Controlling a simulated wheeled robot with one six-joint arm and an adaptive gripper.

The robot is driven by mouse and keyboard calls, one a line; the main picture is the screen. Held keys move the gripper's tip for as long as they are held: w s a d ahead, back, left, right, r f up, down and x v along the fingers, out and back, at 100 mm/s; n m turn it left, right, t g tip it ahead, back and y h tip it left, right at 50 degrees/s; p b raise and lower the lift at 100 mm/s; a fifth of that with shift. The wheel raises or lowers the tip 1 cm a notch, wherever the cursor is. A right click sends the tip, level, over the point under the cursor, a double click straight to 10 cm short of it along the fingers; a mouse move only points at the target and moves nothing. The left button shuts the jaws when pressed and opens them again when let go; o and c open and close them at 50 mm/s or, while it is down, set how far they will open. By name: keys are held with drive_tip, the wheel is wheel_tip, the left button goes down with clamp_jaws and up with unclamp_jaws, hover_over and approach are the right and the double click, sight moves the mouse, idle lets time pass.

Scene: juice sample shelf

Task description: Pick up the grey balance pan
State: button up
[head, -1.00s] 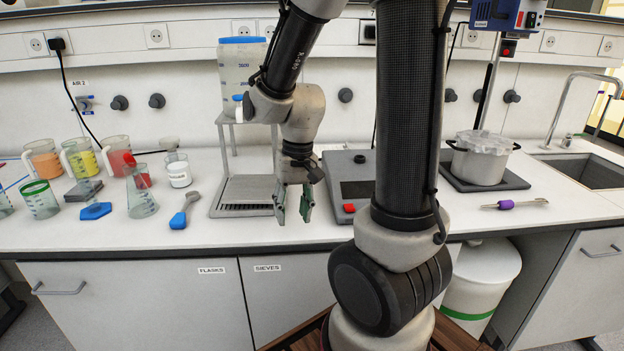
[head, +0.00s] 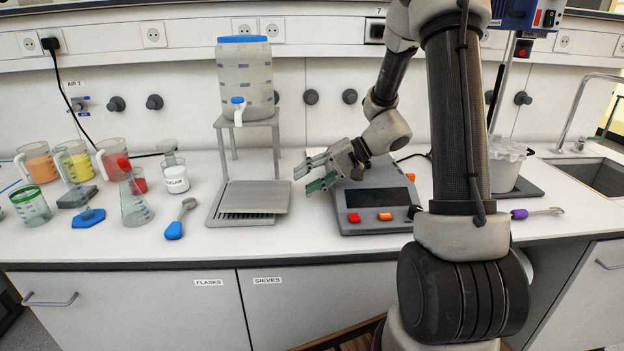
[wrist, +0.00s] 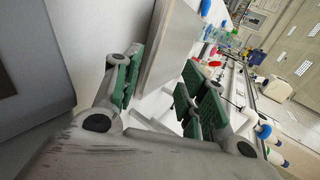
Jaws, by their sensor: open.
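A flat grey plate, which looks like the balance pan (head: 258,196), lies on the grated tray under the dispenser stand, its right side overhanging the tray. My gripper (head: 308,177) is open and empty, pointing left, just right of the plate and above the left part of the balance (head: 376,198). In the wrist view, a grey slab edge (wrist: 172,45) shows between the green finger pads of my gripper (wrist: 160,88). I see no contact. My wrist hides part of the balance top.
The dispenser tank (head: 245,75) stands on a metal stand (head: 275,150) behind the plate. Bare counter surrounds the tray front.

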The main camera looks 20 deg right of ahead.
sight(285, 193)
drive_tip(key=shift+a, duration=0.1)
drive_tip(key=shift+x, duration=3.9)
drive_tip(key=shift+s+f, duration=0.1)
clamp_jaws()
